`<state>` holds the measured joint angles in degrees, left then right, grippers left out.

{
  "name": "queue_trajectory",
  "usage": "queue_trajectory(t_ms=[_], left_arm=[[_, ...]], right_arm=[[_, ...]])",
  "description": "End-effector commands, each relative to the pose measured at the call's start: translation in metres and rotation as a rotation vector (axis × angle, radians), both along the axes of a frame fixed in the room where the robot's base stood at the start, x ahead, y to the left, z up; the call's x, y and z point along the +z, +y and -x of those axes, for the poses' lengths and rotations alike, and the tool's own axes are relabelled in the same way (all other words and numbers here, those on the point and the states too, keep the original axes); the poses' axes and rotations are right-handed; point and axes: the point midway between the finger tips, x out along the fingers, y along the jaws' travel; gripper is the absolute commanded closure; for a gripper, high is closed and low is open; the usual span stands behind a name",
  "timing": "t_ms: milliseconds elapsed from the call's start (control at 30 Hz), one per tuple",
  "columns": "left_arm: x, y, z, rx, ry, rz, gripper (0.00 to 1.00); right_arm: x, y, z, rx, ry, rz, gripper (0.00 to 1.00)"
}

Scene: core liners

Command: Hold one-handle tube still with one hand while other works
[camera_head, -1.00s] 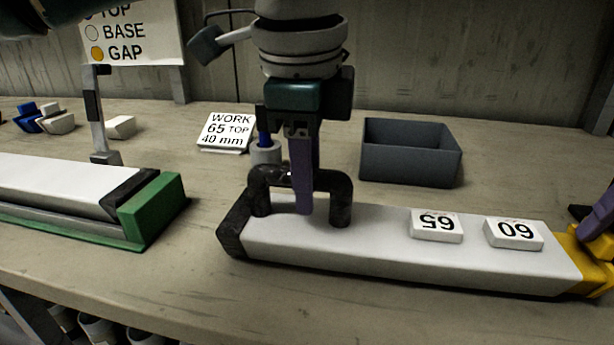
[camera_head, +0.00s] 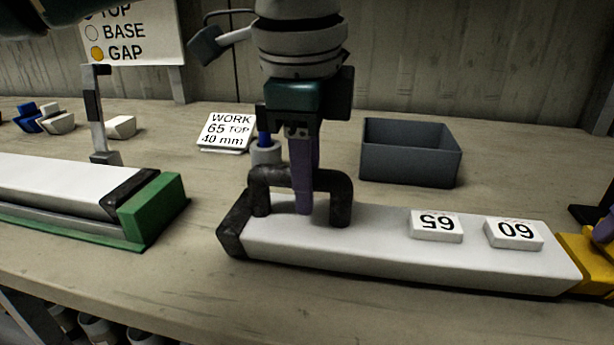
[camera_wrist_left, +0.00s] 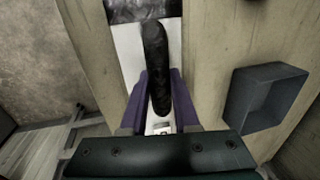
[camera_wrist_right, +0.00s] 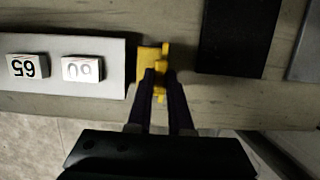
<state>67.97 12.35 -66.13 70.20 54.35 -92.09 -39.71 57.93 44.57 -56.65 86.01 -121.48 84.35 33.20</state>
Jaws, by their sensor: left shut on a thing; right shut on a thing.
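The one-handle tube (camera_head: 380,248) is a long white block lying on the bench, with a black cap and a black arched handle (camera_head: 342,200) at its left end. My left gripper (camera_head: 303,205) is shut on the handle from above; the handle also shows between its purple fingers in the left wrist view (camera_wrist_left: 155,70). A yellow end piece (camera_head: 585,262) is at the tube's right end. My right gripper (camera_wrist_right: 161,80) is shut on the yellow piece's tab in the right wrist view, where a thin dark strip shows between tube and piece. In the head view only a sliver of this gripper shows.
Two white tiles, 65 (camera_head: 436,226) and 60 (camera_head: 513,233), lie on the tube. A grey open bin (camera_head: 410,165) and a WORK card (camera_head: 226,132) stand behind. A green-ended tray (camera_head: 155,212) with another white tube is left. Bare bench lies in front.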

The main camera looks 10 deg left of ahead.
Motion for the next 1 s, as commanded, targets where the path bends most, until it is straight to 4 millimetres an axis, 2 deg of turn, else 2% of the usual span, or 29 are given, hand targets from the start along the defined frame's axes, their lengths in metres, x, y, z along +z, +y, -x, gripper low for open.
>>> queue_trajectory(t_ms=[333, 1000], left_arm=[[0.000, 0.000, 0.000, -0.001, 0.000, 0.001, 1.00], [0.000, 0.000, 0.000, -0.001, 0.000, 0.000, 1.00]], right_arm=[[0.003, 0.000, 0.000, 0.000, -0.001, 0.000, 1.00], [0.040, 0.000, 0.000, 0.000, -0.001, 0.001, 1.00]])
